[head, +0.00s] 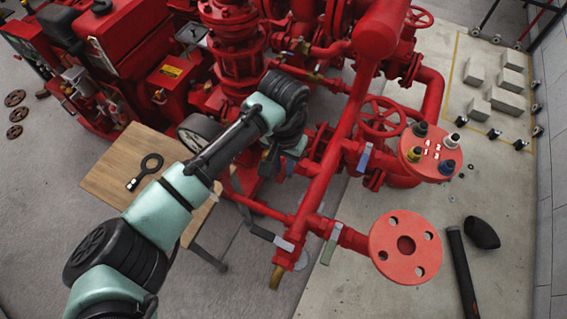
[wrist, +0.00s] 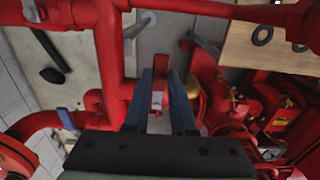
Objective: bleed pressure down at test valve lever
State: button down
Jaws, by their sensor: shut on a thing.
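My gripper (wrist: 164,100) is shut on a narrow red piece, seen between its two dark fingers in the wrist view. This piece looks like the test valve lever (wrist: 159,97); its valve body is hidden. In the head view my gripper (head: 279,166) reaches down among the red pipes beside the pump, and the held lever is hidden there by the wrist and fingers. I cannot tell how far the lever is turned.
Red pipes surround my gripper closely. A red handwheel (head: 379,117), a round flange (head: 405,247) and a grey-handled lever (head: 331,243) stand to the right. Pale blocks (head: 505,100) lie far right.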

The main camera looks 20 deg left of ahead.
jog(key=shift+w+r+p, duration=0.35)
jog(key=shift+r+p, duration=0.25)
jog(key=shift+p, duration=0.35)
jog(key=shift+w+r+m+p, duration=0.1)
jog(key=shift+m+p, duration=0.3)
jog(key=shift+p, duration=0.3)
jog(key=shift+a+f+m+p, duration=0.3)
jog(key=shift+m+p, duration=0.1)
jog(key=shift+p, duration=0.55)
jog(key=shift+s+a+f+m, duration=0.25)
jog(key=shift+a+m, duration=0.2)
jog(key=shift+m, duration=0.25)
jog(key=c, duration=0.7)
grip_release()
jog(key=shift+f, duration=0.1)
jog(key=shift+c, duration=0.2)
notch_tip(320, 180, up, 13)
